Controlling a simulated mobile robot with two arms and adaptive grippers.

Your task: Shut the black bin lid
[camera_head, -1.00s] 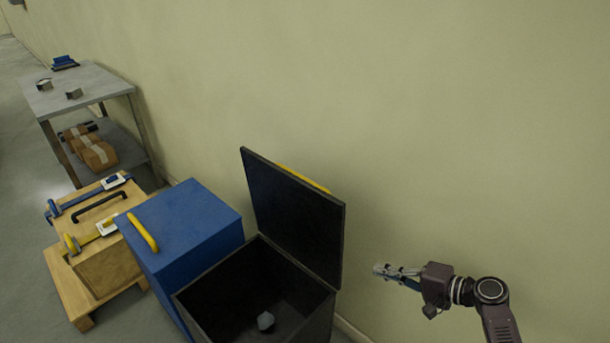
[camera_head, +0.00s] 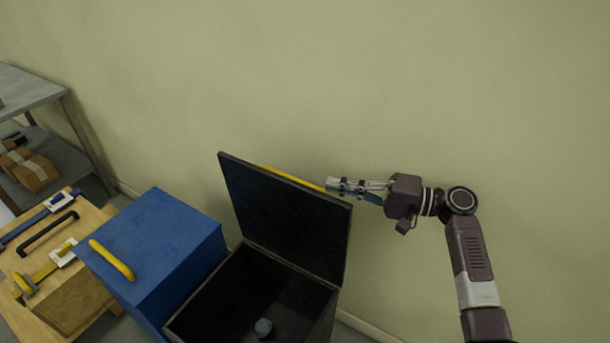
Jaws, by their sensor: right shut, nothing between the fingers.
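A yellow handle (camera_head: 290,176) shows behind the lid's upper edge. My right gripper (camera_head: 333,187) is shut and empty, pointing left at the lid's upper right corner, by the right end of the yellow handle. I cannot tell whether it touches the lid. My left gripper is out of view.
A shut blue bin (camera_head: 160,245) with a yellow handle stands directly left of the black bin. Further left are a wooden crate (camera_head: 85,295) with straps and a black handle, and a metal table (camera_head: 25,88) with a cardboard box (camera_head: 30,170) below. The wall is close behind.

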